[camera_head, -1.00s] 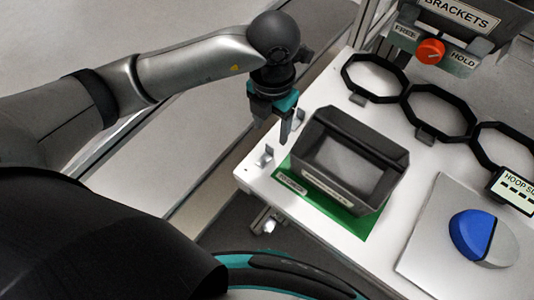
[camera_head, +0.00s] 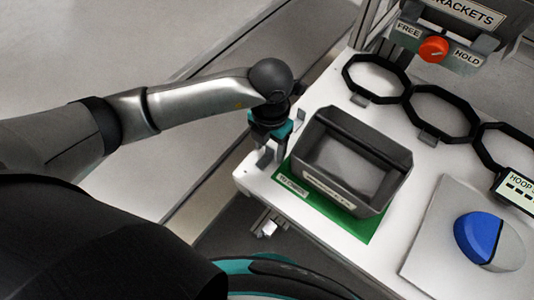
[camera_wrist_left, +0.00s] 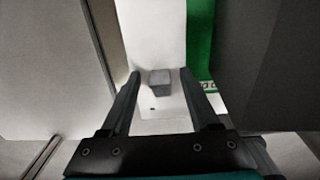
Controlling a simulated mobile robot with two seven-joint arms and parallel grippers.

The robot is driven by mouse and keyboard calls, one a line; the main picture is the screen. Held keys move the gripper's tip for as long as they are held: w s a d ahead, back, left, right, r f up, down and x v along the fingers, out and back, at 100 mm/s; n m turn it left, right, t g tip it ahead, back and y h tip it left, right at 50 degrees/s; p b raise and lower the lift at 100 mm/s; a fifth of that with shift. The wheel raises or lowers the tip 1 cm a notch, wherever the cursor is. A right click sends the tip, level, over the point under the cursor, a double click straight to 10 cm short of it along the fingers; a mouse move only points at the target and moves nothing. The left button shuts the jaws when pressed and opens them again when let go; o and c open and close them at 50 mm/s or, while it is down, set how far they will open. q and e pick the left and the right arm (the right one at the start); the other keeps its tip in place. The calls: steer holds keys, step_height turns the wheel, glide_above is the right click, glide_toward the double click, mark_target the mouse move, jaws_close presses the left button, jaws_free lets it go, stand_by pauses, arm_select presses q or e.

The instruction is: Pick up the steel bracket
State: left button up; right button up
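The steel bracket (camera_wrist_left: 160,79) is a small grey piece on the white table's near-left corner, left of the dark bin. In the left wrist view it shows between my left gripper's two fingertips, with a gap on each side. My left gripper (camera_head: 272,155) is open and points down at the corner, fingers low over the table. In the head view the fingers largely hide the bracket. I cannot tell how far the fingertips are above the table. My right gripper is not in view.
The dark bin (camera_head: 396,160) stands on a green mat (camera_head: 357,228) close right of my left gripper. Black octagonal hoops (camera_head: 440,88) line the table's back. A red knob (camera_head: 433,49) sits between FREE and HOLD labels. A blue and grey round piece (camera_head: 478,236) lies on a pale plate.

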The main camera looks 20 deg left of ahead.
arm_select(q)
jaws_close()
stand_by(0.6)
